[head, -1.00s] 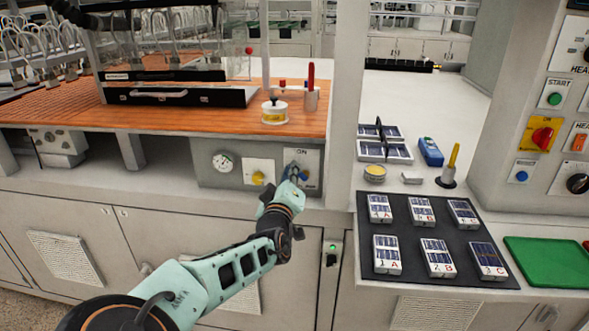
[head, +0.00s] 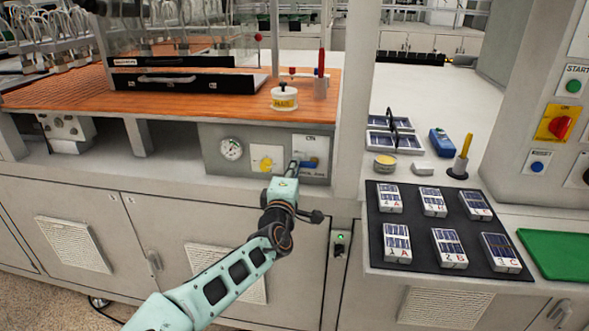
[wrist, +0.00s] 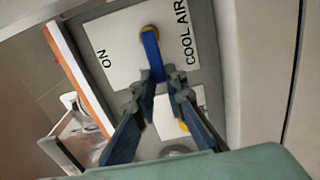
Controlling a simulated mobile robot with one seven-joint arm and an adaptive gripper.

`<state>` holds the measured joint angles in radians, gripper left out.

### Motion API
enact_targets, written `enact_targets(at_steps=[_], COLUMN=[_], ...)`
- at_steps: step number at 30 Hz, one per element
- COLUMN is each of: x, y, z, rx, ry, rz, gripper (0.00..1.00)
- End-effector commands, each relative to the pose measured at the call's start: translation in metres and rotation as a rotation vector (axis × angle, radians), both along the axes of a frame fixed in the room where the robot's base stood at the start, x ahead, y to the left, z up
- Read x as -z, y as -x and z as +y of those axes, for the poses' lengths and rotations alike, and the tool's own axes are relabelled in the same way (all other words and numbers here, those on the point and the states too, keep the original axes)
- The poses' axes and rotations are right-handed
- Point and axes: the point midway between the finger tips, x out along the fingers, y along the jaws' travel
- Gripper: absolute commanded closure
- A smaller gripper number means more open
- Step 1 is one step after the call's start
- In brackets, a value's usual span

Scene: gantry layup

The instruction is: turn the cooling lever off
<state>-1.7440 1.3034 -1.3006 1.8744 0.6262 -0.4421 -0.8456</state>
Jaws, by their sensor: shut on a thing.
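The cooling lever (head: 309,163) is blue and sits on a white plate (head: 312,144) on the grey front panel under the orange bench. In the wrist view the lever (wrist: 150,48) runs from a brass-coloured pivot down to my fingertips, across a plate marked "ON" and "COOL AIR". In the head view it lies roughly level, its free end to the left. My gripper (wrist: 158,84) is shut on the lever's free end, one finger on each side. In the head view my gripper (head: 293,168) is small and partly hidden by my wrist.
A yellow knob (head: 265,163) and a round gauge (head: 231,149) are left of the lever plate. A white post (head: 354,100) stands to its right. A black mat (head: 440,228) with several labelled packs lies on the right counter. Cabinet doors are below.

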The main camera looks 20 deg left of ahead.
Motion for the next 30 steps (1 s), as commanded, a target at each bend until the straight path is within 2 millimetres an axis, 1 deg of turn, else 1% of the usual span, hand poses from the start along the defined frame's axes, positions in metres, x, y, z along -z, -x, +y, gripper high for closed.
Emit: enact_targets(at_steps=[6, 17, 18, 22, 23, 30], x=[0.0018, 0.0021, 0.0021, 0.0021, 0.0020, 0.0014], y=[0.0002, 0.0001, 0.0001, 0.0001, 0.0001, 0.0000], z=[0.0002, 0.0000, 0.0000, -0.0001, -0.0001, -0.0001], rx=[0.000, 0.000, 0.000, 0.000, 0.000, 0.000], ry=[0.031, 0.034, 0.034, 0.033, 0.033, 0.031], rz=[-0.007, -0.007, -0.007, -0.007, -0.007, -0.007], gripper=[1.00, 1.00, 0.86, 0.72, 0.71, 0.71])
